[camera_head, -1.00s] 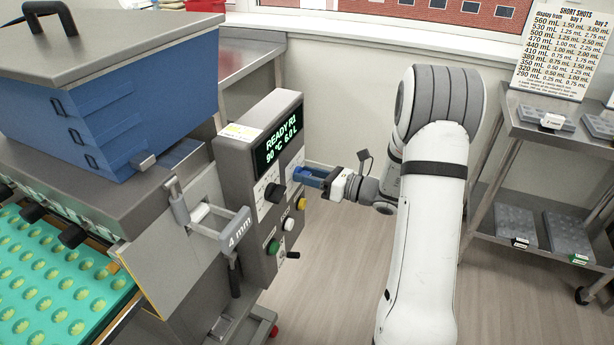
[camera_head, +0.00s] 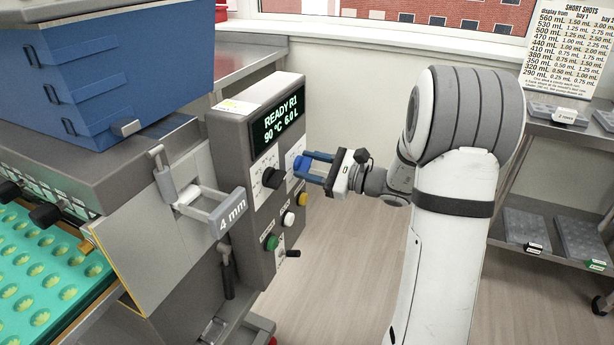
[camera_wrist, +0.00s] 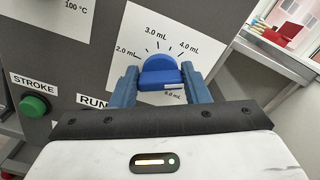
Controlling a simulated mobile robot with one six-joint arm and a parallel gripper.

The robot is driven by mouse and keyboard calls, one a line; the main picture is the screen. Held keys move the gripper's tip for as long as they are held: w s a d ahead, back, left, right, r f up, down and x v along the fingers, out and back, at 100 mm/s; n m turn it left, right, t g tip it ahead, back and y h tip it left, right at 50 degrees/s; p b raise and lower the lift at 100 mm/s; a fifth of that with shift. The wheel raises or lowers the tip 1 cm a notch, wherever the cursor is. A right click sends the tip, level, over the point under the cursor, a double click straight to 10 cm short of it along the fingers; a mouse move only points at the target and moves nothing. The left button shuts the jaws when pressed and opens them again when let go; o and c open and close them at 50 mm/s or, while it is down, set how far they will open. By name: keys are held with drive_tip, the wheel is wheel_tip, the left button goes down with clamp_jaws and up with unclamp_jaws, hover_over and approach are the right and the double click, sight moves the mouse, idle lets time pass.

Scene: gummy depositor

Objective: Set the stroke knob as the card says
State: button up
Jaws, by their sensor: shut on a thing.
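The blue stroke knob (camera_head: 300,162) is on the front of the grey control box. In the wrist view the knob (camera_wrist: 158,68) sits on a white dial plate (camera_wrist: 139,28), with marks from 2.0 mL round to 4.0 mL above it and a partly covered label below. Which mark it points to I cannot tell. My gripper (camera_head: 307,167) is shut on the knob, one blue finger on each side, as the wrist view shows. The card (camera_head: 568,50), headed SHORT SHOTS, is at the upper right; its rows are small.
A black knob (camera_head: 272,178), a white button (camera_head: 288,218), a yellow button (camera_head: 302,198), a green button (camera_head: 271,242) and a toggle switch (camera_head: 292,254) are close by on the panel. A blue hopper (camera_head: 110,75) stands left. A shelf rack (camera_head: 560,135) stands right.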

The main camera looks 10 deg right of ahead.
drive_tip(key=shift+d+f+n+b, duration=0.1)
drive_tip(key=shift+f+n+b, duration=0.05)
drive_tip(key=shift+n+b, duration=0.5)
drive_tip(key=shift+n, duration=0.25)
drive_tip(key=o, duration=0.7)
drive_tip(key=shift+d, duration=0.1)
drive_tip(key=shift+o, duration=1.4)
drive_tip(key=v, duration=0.7)
drive_tip(key=shift+s+d+p, duration=0.25)
drive_tip(key=shift+p, duration=0.15)
